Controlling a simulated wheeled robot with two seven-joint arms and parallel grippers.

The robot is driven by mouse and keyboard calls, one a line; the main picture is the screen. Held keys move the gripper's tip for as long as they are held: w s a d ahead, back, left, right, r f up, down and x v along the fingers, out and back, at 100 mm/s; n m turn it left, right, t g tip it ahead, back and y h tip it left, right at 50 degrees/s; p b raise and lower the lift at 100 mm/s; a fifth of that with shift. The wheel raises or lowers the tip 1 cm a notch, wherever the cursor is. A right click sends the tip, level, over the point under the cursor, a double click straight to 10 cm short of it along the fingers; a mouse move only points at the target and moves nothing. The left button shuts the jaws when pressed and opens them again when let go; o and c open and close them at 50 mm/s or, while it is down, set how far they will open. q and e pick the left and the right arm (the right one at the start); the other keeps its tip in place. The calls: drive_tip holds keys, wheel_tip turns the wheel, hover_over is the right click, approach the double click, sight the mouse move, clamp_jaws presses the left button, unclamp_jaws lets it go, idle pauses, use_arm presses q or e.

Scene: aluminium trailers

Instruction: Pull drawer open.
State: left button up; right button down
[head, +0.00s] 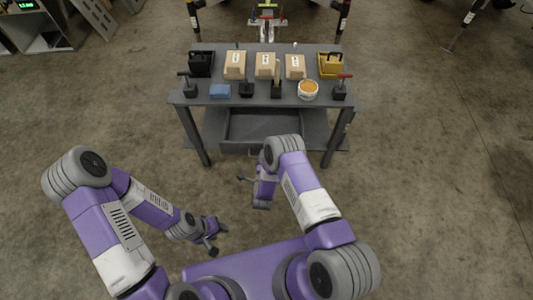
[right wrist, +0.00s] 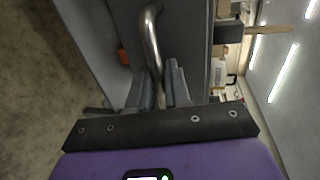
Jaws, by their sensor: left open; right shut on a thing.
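The grey drawer (head: 264,123) is under the workbench top (head: 215,103); its dark inside shows in the head view, so it stands partly out. In the right wrist view, a curved metal bar handle (right wrist: 151,38) is fixed to a grey panel (right wrist: 186,50). My right gripper (right wrist: 158,88) is shut on this handle, one finger on each side. In the head view my right arm covers part of the drawer's front, and the grip itself is hidden. My left gripper (head: 217,240) is open and empty, low over the floor, well away from the workbench.
Bench legs (head: 195,137) flank the drawer. The concrete floor (head: 430,170) at the right is clear.

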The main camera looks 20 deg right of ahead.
drive_tip(key=shift+s, duration=0.25)
drive_tip(key=shift+w, duration=0.1)
drive_tip(key=c, duration=1.3)
unclamp_jaws()
drive_tip(key=shift+c, duration=0.2)
drive_tip(key=p+v, duration=0.2)
drive_tip(key=v, duration=0.5)
drive_tip(key=shift+s, duration=0.25)
drive_tip(key=shift+a, duration=0.1)
